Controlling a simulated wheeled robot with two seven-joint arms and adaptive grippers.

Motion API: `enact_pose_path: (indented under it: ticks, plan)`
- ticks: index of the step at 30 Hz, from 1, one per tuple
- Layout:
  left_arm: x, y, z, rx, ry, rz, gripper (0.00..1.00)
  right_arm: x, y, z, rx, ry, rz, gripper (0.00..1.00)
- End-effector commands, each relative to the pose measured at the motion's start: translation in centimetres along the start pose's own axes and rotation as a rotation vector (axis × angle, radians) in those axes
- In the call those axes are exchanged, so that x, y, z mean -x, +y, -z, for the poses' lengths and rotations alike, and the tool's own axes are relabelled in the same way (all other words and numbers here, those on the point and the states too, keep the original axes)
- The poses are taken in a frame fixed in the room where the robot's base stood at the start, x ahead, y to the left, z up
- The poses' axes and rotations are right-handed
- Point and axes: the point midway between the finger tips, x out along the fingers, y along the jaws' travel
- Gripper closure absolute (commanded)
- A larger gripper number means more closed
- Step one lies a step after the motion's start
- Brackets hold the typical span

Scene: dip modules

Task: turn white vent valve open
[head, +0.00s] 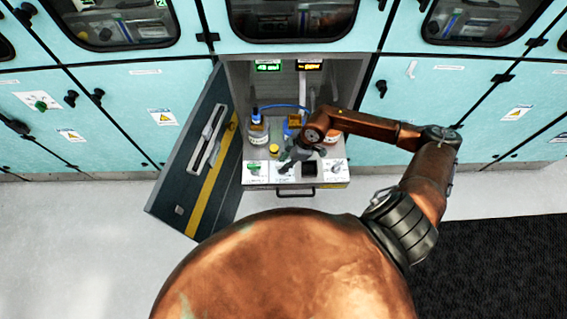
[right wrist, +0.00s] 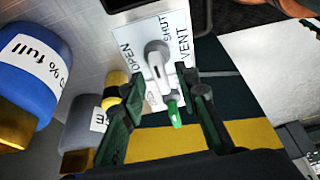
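The white vent valve (right wrist: 157,62) is on a white panel marked OPEN, SHUT and VENT in the right wrist view. Its lever runs down the picture from a round hub, towards the space between my fingers. In the head view its panel (head: 282,178) is in the middle of the drawer front, and my gripper partly covers the valve. My right gripper (right wrist: 163,96) is open, with dark green fingers spread either side of the lever's lower end and a gap on both sides. It also shows in the head view (head: 286,163). My left gripper is not in view.
A green knob (right wrist: 174,113) shows just below the lever; it appears on the left panel in the head view (head: 253,168). Bottles (head: 258,132) stand behind the panels. The open cabinet door (head: 190,165) is at left. Another knob (head: 337,168) is at right.

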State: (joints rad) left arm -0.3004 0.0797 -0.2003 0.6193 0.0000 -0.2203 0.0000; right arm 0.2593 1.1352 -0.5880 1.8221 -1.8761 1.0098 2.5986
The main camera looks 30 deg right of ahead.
Motion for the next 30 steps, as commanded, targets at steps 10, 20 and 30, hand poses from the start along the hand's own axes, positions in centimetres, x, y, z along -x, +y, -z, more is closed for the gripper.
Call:
enact_pose_path:
  ticks: [10, 20, 30]
  plan:
    - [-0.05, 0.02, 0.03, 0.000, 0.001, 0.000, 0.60, -0.51, 0.01, 0.06, 0.001, 0.001, -0.001, 0.71]
    - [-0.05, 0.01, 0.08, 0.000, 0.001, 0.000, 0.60, -0.50, -0.01, 0.05, 0.001, 0.001, 0.000, 0.93]
    - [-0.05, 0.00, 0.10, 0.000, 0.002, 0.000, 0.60, -0.49, 0.03, 0.05, 0.001, 0.001, -0.001, 1.00]
